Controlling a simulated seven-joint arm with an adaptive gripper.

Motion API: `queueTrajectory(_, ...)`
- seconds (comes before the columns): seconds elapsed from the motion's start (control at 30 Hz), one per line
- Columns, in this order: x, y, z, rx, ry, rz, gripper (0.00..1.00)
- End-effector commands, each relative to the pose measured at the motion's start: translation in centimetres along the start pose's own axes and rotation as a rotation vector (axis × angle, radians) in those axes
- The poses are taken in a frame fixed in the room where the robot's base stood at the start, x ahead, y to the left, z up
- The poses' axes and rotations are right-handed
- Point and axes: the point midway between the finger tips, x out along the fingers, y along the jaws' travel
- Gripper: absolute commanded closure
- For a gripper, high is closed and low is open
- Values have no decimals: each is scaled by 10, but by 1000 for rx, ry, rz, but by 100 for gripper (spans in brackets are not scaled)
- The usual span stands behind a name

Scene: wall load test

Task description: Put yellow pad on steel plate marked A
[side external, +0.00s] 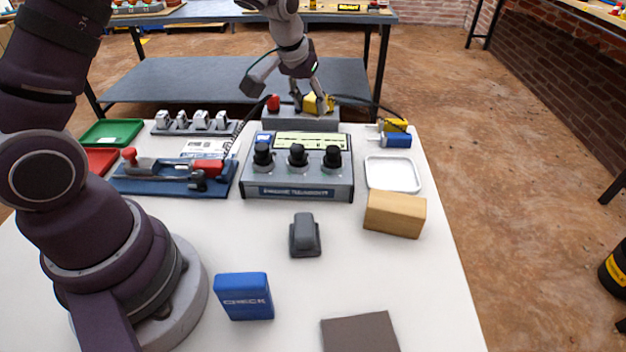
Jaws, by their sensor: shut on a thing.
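My gripper (312,107) is at the back of the white table, low over a grey block (300,122) behind the console. Its fingers are shut on a small yellow piece (317,103), which looks like the yellow pad; the fingers partly cover it. I cannot tell whether the piece touches the grey block. No plate with a readable letter A shows. A flat grey-brown plate (360,334) lies at the front edge of the picture, cut off below, with no visible mark.
The console (298,188) with black knobs fills the table's middle. A white tray (392,174), wooden block (394,214), blue and yellow blocks (396,138) stand to its right. A dark grey piece (305,236) and blue CHECK block (244,296) stand in front. The front right is clear.

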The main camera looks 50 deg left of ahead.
Motion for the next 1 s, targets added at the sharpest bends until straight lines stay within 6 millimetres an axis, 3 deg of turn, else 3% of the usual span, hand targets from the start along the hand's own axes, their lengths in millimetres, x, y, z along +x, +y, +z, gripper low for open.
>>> queueTrajectory(0.03, -6, 30, 12, 78, -4, 35, 97)
queueTrajectory(0.2, -33, 124, 77, 381, -15, 162, 97)
queueTrajectory(0.3, -54, 164, 128, 572, -20, 236, 97)
queueTrajectory(0.4, -74, 188, 180, 753, -20, 302, 97)
queueTrajectory(0.53, -95, 199, 233, 938, -16, 367, 97)
queueTrajectory(0.7, -105, 199, 267, 1059, -12, 406, 97)
queueTrajectory(1.0, -51, 197, 292, 1072, -14, 409, 97)
